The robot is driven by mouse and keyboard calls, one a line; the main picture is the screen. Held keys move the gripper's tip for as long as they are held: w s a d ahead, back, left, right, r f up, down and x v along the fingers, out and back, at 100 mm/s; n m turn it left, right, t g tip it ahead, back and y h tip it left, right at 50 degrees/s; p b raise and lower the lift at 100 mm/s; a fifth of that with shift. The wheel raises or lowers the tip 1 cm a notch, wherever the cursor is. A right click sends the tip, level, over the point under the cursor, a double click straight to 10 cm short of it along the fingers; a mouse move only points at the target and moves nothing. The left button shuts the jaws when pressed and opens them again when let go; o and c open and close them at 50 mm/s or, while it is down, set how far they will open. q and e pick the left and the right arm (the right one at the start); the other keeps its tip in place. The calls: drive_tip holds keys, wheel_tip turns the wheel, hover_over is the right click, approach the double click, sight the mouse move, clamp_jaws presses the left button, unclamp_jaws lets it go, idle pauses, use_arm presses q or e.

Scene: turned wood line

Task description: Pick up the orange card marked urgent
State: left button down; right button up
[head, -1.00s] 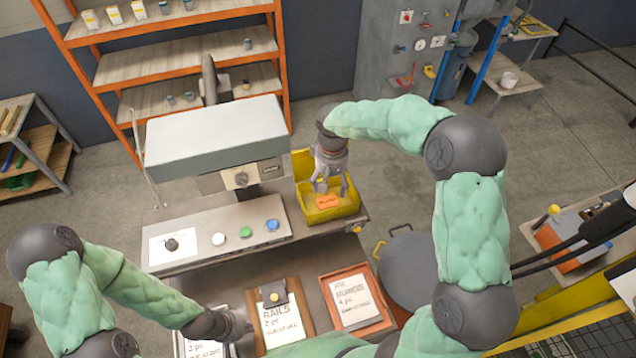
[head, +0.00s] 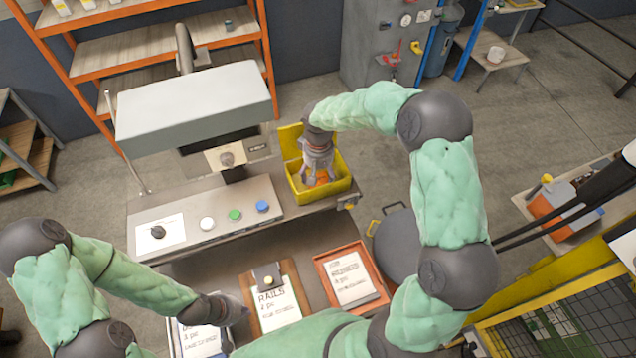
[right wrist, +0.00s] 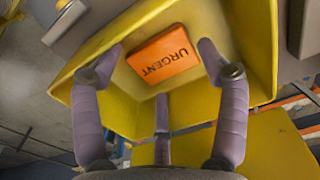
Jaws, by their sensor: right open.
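The orange card (right wrist: 163,54) marked URGENT lies in the yellow box (right wrist: 262,50), seen in the right wrist view. In the head view part of the card (head: 321,178) shows as an orange patch inside the yellow box (head: 338,190), partly hidden by my right gripper. My right gripper (head: 312,182) reaches down into the box, open. Its fingers (right wrist: 161,62) stand on either side of the card, apart from each other with nothing held. My left gripper (head: 240,312) is low at the left by the papers; its fingers are too unclear to read.
A grey machine panel with white, green and blue buttons (head: 235,215) is left of the box. A clipboard marked RAILS (head: 291,270) and an orange-framed paper tray (head: 379,295) lie in front. The box's raised yellow lid (head: 288,140) stands behind my right gripper.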

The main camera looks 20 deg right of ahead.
sight(318, 181)
drive_tip(key=shift+w+f+b, duration=0.2)
drive_tip(key=shift+f+b, duration=0.1)
drive_tip(key=shift+f, duration=0.9)
drive_tip(key=shift+s+r, duration=0.1)
drive_tip(key=shift+r, duration=0.05)
drive_tip(key=shift+c, duration=1.2)
drive_tip(key=c, duration=0.5)
drive_tip(key=shift+c, duration=0.2)
